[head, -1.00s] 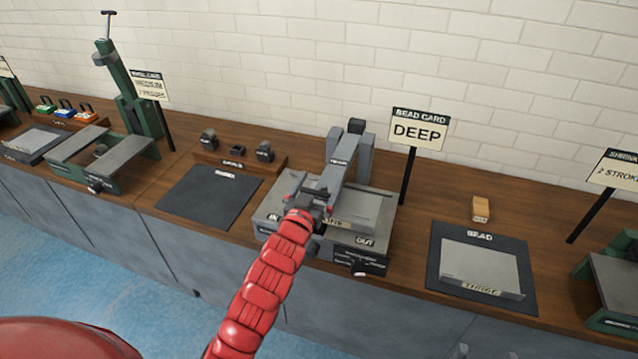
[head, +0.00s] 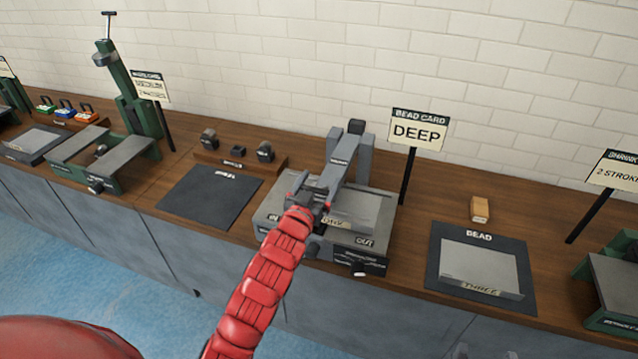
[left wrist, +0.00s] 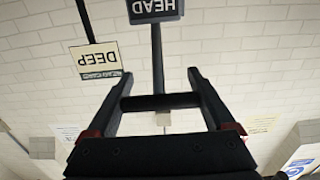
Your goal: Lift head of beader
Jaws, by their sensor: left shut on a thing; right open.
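The beader (head: 378,215) is a grey press on the bench, with a plate on its bed and IN and OUT labels at its front. Its head (head: 340,165) is a long grey arm slanting down toward me from a rear post. My left gripper (head: 312,188) is at the front end of the head. In the left wrist view the gripper (left wrist: 152,75) has a dark crossbar (left wrist: 160,102) spanning between its fingers. A stem runs from the bar toward the HEAD plate (left wrist: 156,8). The gripper is shut on this bar.
The bead card sign (head: 418,130) reading DEEP stands right of the beader on a black post. A dark mat (head: 440,285) with a grey panel lies further right, near a small wooden block (head: 480,209). An empty dark mat (head: 210,195) lies to the left.

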